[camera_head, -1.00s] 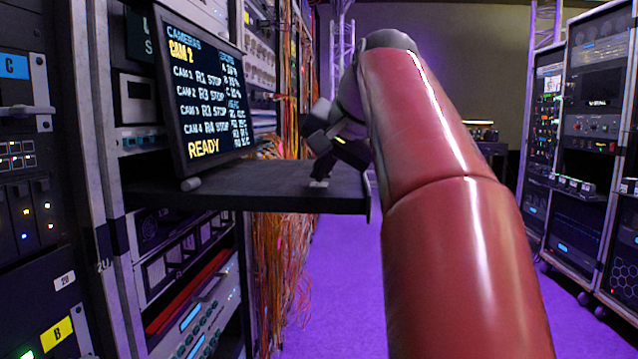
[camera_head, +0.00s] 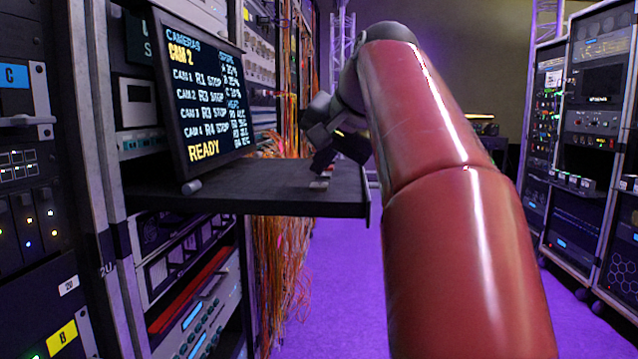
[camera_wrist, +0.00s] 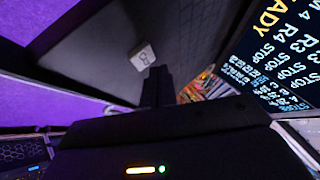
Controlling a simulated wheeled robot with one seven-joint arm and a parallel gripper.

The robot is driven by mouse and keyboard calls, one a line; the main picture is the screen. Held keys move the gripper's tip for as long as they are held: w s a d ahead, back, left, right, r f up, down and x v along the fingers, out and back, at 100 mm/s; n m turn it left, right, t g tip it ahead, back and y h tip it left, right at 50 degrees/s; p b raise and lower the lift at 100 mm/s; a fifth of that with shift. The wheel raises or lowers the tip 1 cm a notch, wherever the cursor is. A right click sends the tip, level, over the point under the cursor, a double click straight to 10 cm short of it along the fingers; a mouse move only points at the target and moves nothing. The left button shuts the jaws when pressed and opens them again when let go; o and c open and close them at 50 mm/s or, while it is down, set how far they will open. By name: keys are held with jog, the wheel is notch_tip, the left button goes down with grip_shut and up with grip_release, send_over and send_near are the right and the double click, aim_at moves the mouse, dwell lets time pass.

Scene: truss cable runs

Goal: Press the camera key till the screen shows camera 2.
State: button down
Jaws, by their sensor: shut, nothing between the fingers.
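The screen (camera_head: 205,92) stands on the shelf at left in the head view. It reads CAMERAS, CAM 2 in yellow, rows for several cameras, and READY at the bottom. It also shows, turned and cut off, in the wrist view (camera_wrist: 275,55). Small pale keys (camera_head: 319,184) sit near the shelf's right end. The wrist view shows one pale key (camera_wrist: 143,55) with a dark mark, too unclear to read. My gripper (camera_head: 320,165) is shut and empty, with its tip just above the keys. In the wrist view its fingers (camera_wrist: 157,84) point near the key, apart from it.
The dark shelf (camera_head: 250,190) juts from the left rack, and its surface between screen and keys is clear. Orange cables (camera_head: 275,270) hang behind and below it. Another equipment rack (camera_head: 590,130) stands at right, with open purple floor (camera_head: 340,290) between.

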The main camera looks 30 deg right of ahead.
aim_at(323, 186)
jog(key=shift+r+p, duration=2.4)
jog(key=shift+r, duration=0.15)
jog(key=shift+f, duration=0.1)
dwell(0.4)
